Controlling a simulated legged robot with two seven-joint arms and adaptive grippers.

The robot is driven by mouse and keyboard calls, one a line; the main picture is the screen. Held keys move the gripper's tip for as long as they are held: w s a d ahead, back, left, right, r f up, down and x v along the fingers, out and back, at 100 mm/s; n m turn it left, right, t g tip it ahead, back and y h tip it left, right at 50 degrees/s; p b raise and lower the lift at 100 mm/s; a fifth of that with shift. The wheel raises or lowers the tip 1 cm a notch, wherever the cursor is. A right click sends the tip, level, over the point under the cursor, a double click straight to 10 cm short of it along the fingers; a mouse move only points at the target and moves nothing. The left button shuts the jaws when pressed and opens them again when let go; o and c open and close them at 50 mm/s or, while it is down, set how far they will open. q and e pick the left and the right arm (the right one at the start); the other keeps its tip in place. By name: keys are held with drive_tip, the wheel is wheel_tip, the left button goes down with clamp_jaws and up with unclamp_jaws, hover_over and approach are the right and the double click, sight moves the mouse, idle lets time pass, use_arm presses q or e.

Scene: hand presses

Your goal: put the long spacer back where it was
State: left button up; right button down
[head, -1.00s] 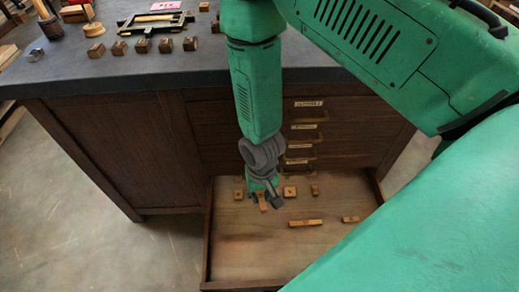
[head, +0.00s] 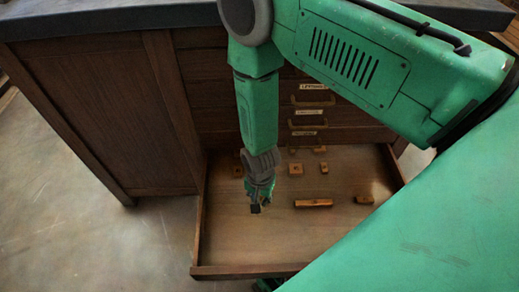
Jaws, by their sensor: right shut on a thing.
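My right gripper (head: 256,207) points down over the open drawer (head: 243,270), left of its middle. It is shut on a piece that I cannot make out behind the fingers. A long wooden bar (head: 313,203) lies on the drawer floor, right of the gripper and apart from it. I cannot tell whether this bar or the held piece is the long spacer.
Small wooden blocks lie behind the gripper: one at left (head: 238,171), two at right (head: 295,168) (head: 323,168). Another block (head: 364,199) lies at the right. The front left of the drawer is clear. The dark bench top (head: 120,14) shows above.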

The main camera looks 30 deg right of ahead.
wheel_tip(320, 180, down, 4)
drive_tip(key=shift+b, duration=0.8)
drive_tip(key=shift+r, duration=0.15)
drive_tip(key=c, duration=1.9)
unclamp_jaws()
drive_tip(key=o, duration=0.4)
